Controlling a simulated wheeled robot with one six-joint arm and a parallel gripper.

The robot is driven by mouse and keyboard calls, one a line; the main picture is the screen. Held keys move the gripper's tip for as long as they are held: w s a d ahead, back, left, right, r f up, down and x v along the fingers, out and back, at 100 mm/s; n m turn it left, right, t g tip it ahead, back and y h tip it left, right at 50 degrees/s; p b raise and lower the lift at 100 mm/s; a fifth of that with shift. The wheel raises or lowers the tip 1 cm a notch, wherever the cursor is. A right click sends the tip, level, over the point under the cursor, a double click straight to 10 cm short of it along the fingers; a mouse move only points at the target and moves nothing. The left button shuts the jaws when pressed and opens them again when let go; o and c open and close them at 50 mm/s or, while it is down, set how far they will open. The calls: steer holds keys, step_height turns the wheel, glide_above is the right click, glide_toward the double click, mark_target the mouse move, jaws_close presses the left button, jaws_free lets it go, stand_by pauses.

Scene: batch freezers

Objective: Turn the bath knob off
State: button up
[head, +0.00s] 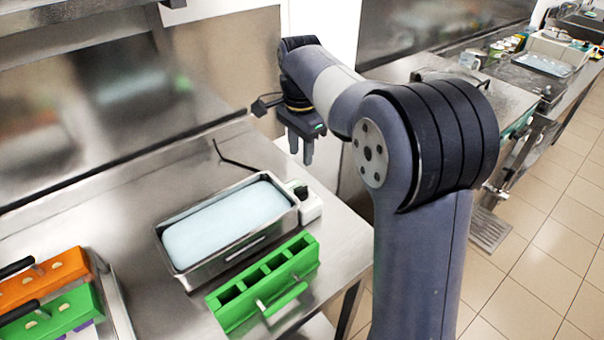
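The bath (187,269) is a rectangular steel tank filled with pale blue liquid, standing on the steel counter. A white control box (311,208) is at its right end, with a small black bath knob (299,187) on it. The knob's exact turn angle is too small to read. My gripper (301,158) points down above and behind the knob, apart from it. Its two dark fingers show a narrow gap with nothing between them.
A green mould (262,285) with slots and a handle stands in front of the bath. Orange (45,280) and green moulds (60,318) lie at the left. A black cable (233,161) runs behind the bath. Steel wall panels rise behind the counter.

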mark_target(301, 187)
step_height(301, 187, down, 11)
steer(key=shift+r+p, duration=0.1)
steer(key=shift+p, duration=0.25)
steer(key=shift+c, duration=0.5)
jaws_close()
